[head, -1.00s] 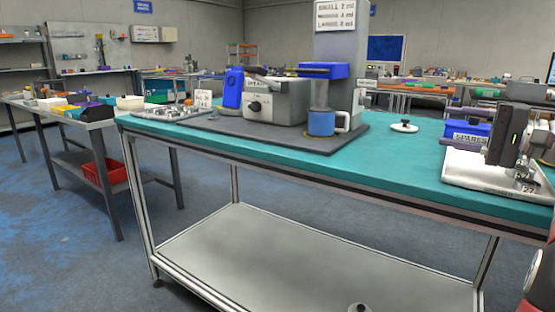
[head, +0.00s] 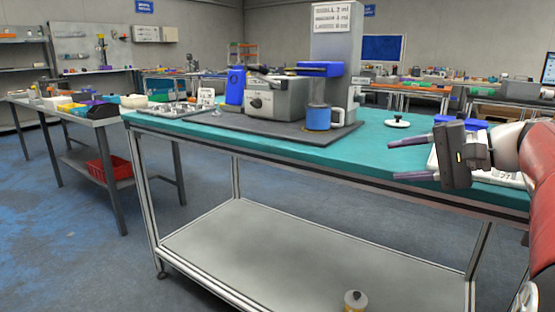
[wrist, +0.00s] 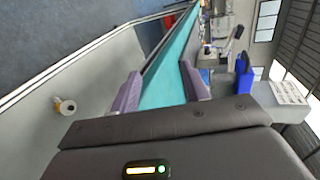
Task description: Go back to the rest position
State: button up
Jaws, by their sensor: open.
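My gripper (head: 402,159) is at the right in the head view, in front of and a little above the teal table's right part. Its two purple fingers are spread apart and point left, with nothing between them. In the wrist view the fingers (wrist: 162,93) are also apart and empty, with the teal tabletop (wrist: 168,75) behind them. My arm reaches in from the right edge and partly hides a white tray (head: 433,160) and a blue bin (head: 450,120).
The teal table (head: 240,146) carries a grey machine (head: 275,103) and a blue mug (head: 318,118) on a dark mat. A white round item (head: 397,123) lies right of the mat. Floor is clear at left.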

jog(key=s+a+f+n+g+h, duration=0.25)
jog(key=s+a+f+h, duration=0.35)
jog(key=s+a+f, duration=0.5)
jog(key=s+d+f+n+h, duration=0.2)
jog(key=s+f+n+h, duration=0.3)
jog(key=s+f, duration=0.6)
notch_tip(320, 180, down, 2)
jog(key=shift+f+h, duration=0.15)
jog(key=shift+h, duration=0.15)
jog(key=shift+d, duration=0.1)
